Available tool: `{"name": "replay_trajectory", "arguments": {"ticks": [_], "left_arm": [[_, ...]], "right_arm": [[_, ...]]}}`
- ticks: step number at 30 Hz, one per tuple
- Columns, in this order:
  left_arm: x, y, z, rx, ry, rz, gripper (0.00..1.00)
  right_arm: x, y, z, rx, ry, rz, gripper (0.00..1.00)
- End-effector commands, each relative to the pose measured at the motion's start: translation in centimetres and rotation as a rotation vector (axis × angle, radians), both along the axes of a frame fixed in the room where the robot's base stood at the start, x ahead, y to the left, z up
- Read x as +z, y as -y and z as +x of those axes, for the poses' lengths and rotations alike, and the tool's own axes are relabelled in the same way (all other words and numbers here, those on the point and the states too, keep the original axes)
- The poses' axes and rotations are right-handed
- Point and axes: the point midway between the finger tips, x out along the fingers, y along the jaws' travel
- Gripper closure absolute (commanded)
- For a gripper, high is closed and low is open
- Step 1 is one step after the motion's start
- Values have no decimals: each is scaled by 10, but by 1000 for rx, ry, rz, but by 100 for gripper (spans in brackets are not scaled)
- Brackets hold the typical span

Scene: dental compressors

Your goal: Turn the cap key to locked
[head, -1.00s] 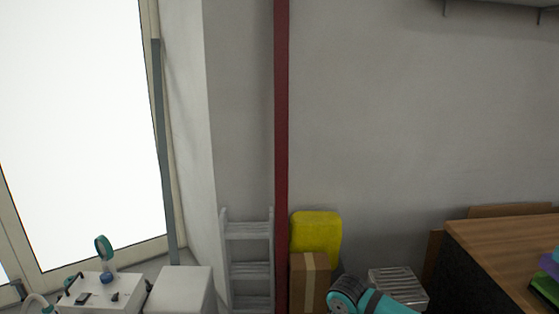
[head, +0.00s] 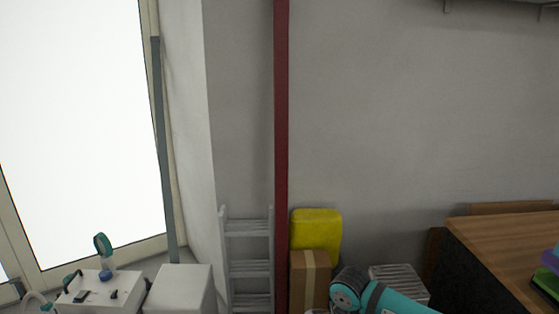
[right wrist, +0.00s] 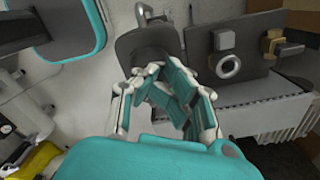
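No cap key can be made out for certain in either view. In the right wrist view, a dark upright panel (right wrist: 255,85) carries a pale ring-shaped part (right wrist: 230,66), a small grey block (right wrist: 224,40) and a brass-coloured fitting (right wrist: 275,46). My right gripper (right wrist: 168,78) is left of this panel and apart from the ring. Its teal-padded fingers overlap in the view, so their opening is unclear; I see nothing held between them. A dark rounded part (right wrist: 148,45) lies beyond the fingertips. My left gripper is not in view.
In the head view, a white unit (head: 98,290) with small dark controls stands lower left beside a white box (head: 180,288). A ladder (head: 248,268), red post (head: 281,150), yellow container (head: 316,232) and cardboard box (head: 309,278) stand along the wall. A wooden-topped desk (head: 505,240) is right.

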Motion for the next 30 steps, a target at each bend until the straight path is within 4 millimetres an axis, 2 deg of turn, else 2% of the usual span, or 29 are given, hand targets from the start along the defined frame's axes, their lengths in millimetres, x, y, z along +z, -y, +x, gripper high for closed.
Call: {"name": "replay_trajectory", "arguments": {"ticks": [9, 13, 27, 30], "left_arm": [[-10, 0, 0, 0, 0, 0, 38], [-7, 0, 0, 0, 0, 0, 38], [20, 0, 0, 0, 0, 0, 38], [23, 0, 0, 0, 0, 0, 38]], "right_arm": [[-3, -4, 6, -1, 0, -1, 100], [1, -4, 6, -1, -1, 0, 100], [55, -5, 7, 0, 1, 0, 100], [61, -5, 6, 0, 0, -1, 100]]}}
